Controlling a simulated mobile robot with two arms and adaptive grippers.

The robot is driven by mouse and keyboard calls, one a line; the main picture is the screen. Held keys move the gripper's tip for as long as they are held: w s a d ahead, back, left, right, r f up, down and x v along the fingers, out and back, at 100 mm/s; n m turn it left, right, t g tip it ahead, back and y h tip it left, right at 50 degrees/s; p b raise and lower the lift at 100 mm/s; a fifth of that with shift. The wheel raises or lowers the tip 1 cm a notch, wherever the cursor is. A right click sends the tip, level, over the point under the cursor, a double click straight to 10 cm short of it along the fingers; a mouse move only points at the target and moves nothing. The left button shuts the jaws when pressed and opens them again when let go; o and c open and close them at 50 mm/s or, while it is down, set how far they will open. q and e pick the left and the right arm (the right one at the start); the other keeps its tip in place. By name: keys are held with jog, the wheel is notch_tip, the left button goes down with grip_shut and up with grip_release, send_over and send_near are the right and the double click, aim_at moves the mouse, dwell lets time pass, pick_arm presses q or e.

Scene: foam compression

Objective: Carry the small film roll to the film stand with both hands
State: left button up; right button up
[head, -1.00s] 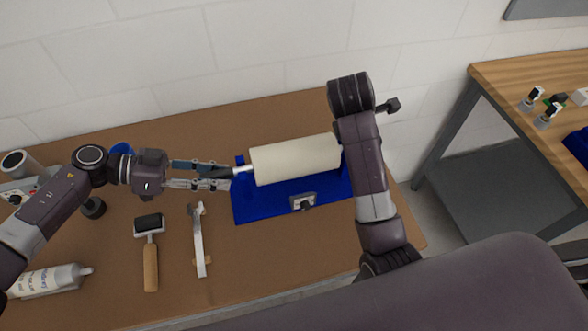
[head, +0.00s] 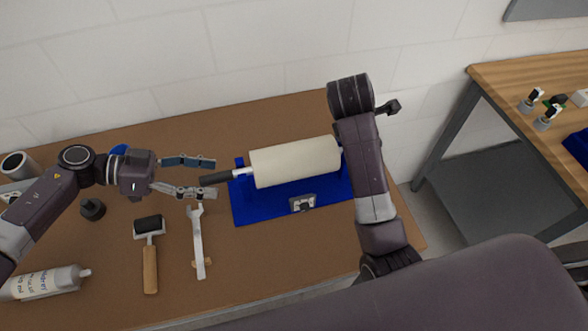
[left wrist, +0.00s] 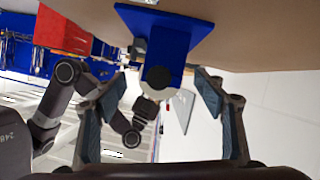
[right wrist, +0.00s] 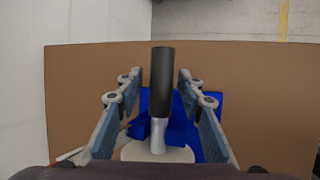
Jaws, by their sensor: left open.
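The cream film roll (head: 295,162) lies level above a blue stand (head: 245,208) on the brown table. Its left black handle (head: 216,178) sticks out to the left. My left gripper (head: 208,177) is open at that handle's end, with its fingers apart and not closed on it. In the left wrist view the round dark handle end (left wrist: 158,78) faces me between the open fingers, before a blue upright (left wrist: 165,45). In the head view my right gripper is hidden behind its arm. In the right wrist view the right gripper (right wrist: 161,76) is open around the other black handle (right wrist: 162,85), gaps showing.
A wrench (head: 198,240), a hand roller (head: 150,255), a white bottle (head: 45,282) and a black knob (head: 92,209) lie on the table's left side. A white wall stands behind. A second wooden bench (head: 530,70) with small parts is at the right.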

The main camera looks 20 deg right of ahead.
pick_arm(q)
jog(key=v, duration=0.9)
jog(key=shift+a, duration=0.35)
jog(key=shift+r, duration=0.15)
pick_arm(e)
jog(key=o, duration=0.8)
jog(key=d, duration=0.7)
